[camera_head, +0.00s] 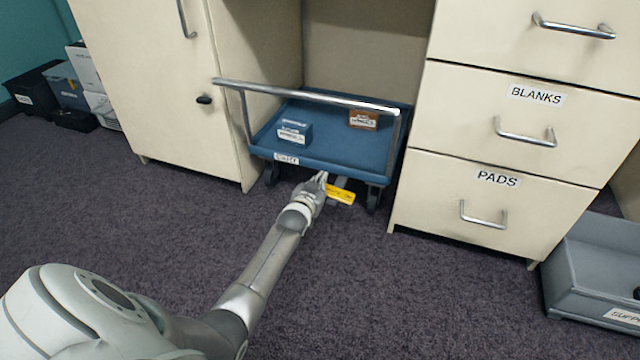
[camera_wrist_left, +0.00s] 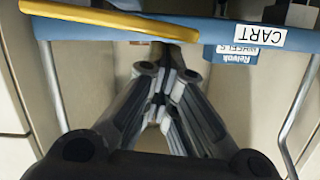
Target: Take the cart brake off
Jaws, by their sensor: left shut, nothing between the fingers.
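The blue cart (camera_head: 345,151) with a metal push handle (camera_head: 305,96) stands in the bay between the cabinet and the drawers. Its yellow brake pedal (camera_head: 340,194) sticks out low at its front, near the floor. My left gripper (camera_head: 322,178) is shut and empty, just left of the pedal at the cart's front edge. In the left wrist view the shut fingers (camera_wrist_left: 165,72) point toward the cart, and the yellow pedal (camera_wrist_left: 100,18) crosses the top left. I cannot tell whether the fingers touch the pedal. My right gripper is out of view.
The cart carries a blue box (camera_head: 294,133) and a brown box (camera_head: 363,120). The cabinet (camera_head: 165,85) stands left, the drawers labelled BLANKS and PADS (camera_head: 480,205) right. A grey bin (camera_head: 590,275) sits at lower right. The carpet in front is clear.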

